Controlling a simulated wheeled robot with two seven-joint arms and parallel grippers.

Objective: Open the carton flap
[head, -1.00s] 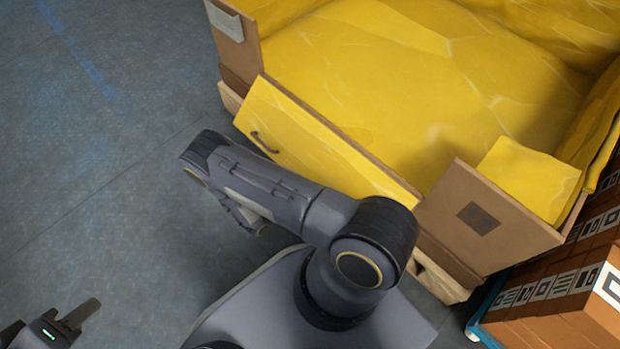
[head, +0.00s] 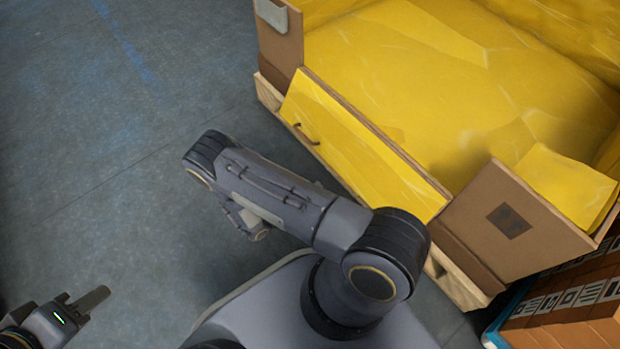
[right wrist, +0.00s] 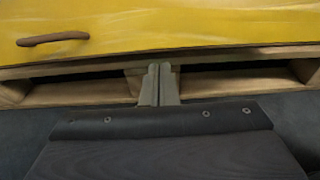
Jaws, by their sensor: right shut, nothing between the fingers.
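The carton (head: 490,215) is a large brown box lined with yellow sheeting, standing at the upper right of the head view. Its front flap (head: 365,150) is folded outward and slopes down, yellow side showing, with a small brown handle (head: 306,134). In the right wrist view the flap (right wrist: 200,25) fills the top and the handle (right wrist: 52,39) is at upper left. My right gripper (right wrist: 160,68) is shut and empty in front of the pallet edge, below the flap and right of the handle. My left gripper (head: 88,300) is at the lower left, over the floor, away from the carton; its jaw opening is unclear.
The carton stands on a wooden pallet (head: 458,283). Stacked brown labelled boxes (head: 575,300) sit on a blue-edged base at the lower right. My right arm crosses the middle of the head view. The grey floor at left is clear.

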